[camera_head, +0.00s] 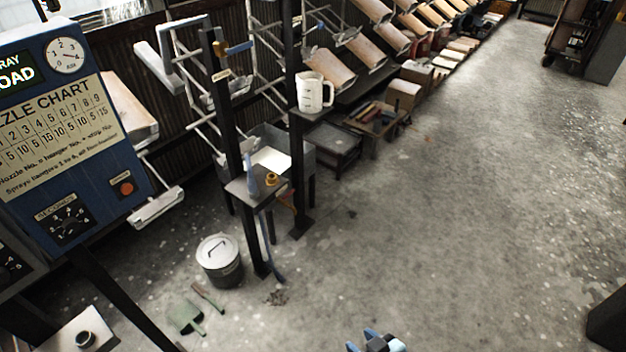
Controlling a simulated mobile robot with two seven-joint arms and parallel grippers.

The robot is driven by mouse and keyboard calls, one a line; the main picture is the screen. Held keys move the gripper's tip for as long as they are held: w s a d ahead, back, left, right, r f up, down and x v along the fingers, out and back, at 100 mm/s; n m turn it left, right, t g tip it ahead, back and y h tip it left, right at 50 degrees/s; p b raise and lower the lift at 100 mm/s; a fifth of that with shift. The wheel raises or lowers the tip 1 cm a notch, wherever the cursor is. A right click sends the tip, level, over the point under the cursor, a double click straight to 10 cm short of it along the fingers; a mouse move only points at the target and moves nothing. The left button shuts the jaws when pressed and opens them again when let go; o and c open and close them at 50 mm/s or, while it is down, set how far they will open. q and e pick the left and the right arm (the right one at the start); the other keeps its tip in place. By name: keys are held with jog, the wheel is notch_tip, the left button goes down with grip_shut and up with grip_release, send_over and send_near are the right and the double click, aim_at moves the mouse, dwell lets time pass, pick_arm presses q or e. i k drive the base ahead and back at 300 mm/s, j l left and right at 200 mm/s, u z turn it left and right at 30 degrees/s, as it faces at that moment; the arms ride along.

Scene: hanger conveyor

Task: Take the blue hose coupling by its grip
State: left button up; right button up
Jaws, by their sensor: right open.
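A slim blue upright piece, which looks like the blue hose coupling (251,170), stands at the small grey shelf (241,190) on the dark post, left of centre. A brass fitting (271,179) sits just right of it on the shelf. A dark blue hose (273,262) hangs below the shelf towards the floor. The coupling is too small to make out its grip clearly. My right gripper (376,341) shows at the bottom edge, open and empty, well apart from the coupling, lower and to the right in the picture. My left gripper is not in view.
A blue control panel (75,130) fills the left. A white jug (313,92) stands on another ledge. Hanger racks line the back. Floor at centre and right is clear.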

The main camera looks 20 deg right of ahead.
aim_at(252, 183)
jog(key=z, duration=0.15)
jog(key=i+l+u, duration=0.1)
jog(key=u, duration=0.7)
jog(key=i+l+u, duration=0.1)
jog(key=l+u, duration=0.15)
jog(key=i+l+u, duration=0.1)
jog(key=l+u, duration=0.4)
jog(key=l, duration=0.2)
jog(key=i+l+u, duration=0.15)
jog(key=l, duration=0.35)
jog(key=l+u, duration=0.15)
jog(key=l, duration=0.4)
jog(key=l+u, duration=0.1)
jog(key=l, duration=0.95)
